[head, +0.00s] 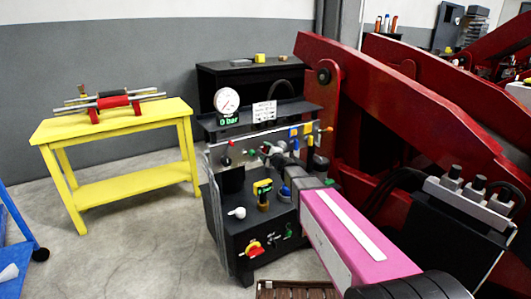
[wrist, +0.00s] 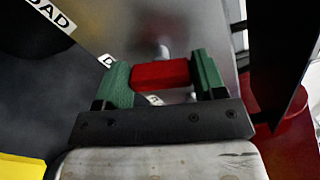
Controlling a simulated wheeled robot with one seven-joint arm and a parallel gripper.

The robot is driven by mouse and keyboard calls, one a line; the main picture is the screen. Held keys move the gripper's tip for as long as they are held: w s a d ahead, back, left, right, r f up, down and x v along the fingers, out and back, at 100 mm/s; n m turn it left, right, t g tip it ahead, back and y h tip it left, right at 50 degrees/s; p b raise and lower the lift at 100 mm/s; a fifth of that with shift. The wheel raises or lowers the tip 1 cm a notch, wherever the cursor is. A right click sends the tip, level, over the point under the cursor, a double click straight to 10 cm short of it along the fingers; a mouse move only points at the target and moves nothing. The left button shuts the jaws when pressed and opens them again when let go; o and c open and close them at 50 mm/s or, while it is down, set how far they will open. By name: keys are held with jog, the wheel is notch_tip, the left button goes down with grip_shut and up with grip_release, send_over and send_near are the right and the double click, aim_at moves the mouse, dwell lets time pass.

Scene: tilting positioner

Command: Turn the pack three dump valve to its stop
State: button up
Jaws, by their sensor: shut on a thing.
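In the wrist view my gripper (wrist: 163,75) has its two green finger pads closed on the sides of a red valve handle (wrist: 155,74). The handle sits on a grey metal stem in front of a grey panel with partly cut-off white labels. The label for this handle is mostly hidden, so I cannot read which pack it is. In the head view my pink arm reaches the valve panel of the dark hydraulic unit (head: 238,219), and my wrist hides the gripped handle. A round gauge (head: 227,100) stands above a green display reading 0 bar (head: 228,120).
Several coloured valve handles crowd the panel around my wrist. A red-and-yellow knob (head: 251,248) is on the unit's front. Large red arms (head: 400,110) stand close on the right. A yellow bench (head: 118,126) is at the left, with bare floor between it and the unit.

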jog(key=shift+f+n, duration=0.1)
jog(key=shift+n, duration=1.8)
jog(key=shift+s, duration=0.1)
jog(key=o, duration=0.9)
jog(key=v, duration=1)
jog(key=shift+s+d, duration=0.25)
jog(key=shift+s, duration=0.05)
jog(key=shift+n, duration=0.3)
